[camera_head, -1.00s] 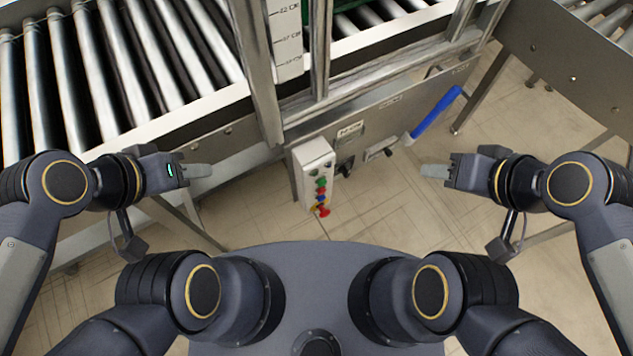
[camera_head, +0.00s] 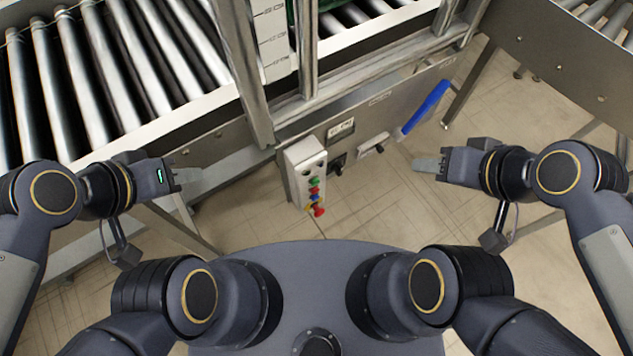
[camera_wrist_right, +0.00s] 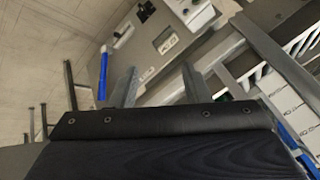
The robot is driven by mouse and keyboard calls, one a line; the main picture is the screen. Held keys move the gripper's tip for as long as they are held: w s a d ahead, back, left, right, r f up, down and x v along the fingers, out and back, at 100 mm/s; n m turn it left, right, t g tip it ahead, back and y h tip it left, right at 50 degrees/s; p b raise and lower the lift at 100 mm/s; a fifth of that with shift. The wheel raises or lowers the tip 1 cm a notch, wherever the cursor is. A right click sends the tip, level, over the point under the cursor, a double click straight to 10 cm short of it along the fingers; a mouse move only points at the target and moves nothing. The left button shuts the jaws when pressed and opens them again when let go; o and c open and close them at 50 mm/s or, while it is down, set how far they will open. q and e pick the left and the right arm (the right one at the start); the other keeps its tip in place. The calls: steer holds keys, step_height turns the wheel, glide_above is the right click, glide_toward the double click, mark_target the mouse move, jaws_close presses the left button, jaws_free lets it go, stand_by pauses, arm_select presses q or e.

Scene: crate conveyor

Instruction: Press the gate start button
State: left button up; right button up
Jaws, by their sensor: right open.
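The button box (camera_head: 306,170) is a pale box mounted low on the conveyor's front side, in the middle of the head view. Its face carries a column of small buttons: green (camera_head: 314,181), several other colours, and a red one (camera_head: 319,211) at the bottom. Which button starts the gate is too small to read. My left gripper (camera_head: 190,176) is to the left of the box, apart from it; its jaw gap cannot be made out. My right gripper (camera_head: 425,164) is to the right of the box, empty and apart from it. Its two fingers stand apart in the right wrist view (camera_wrist_right: 160,85).
The roller conveyor (camera_head: 160,125) with its metal gate posts (camera_head: 245,75) fills the back left. A blue handle (camera_head: 428,108) sticks out right of the box. Black knobs (camera_head: 337,163) sit beside the box. A second metal conveyor frame (camera_head: 560,65) stands at the right. Open floor lies below.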

jaws_close()
stand_by(1.5)
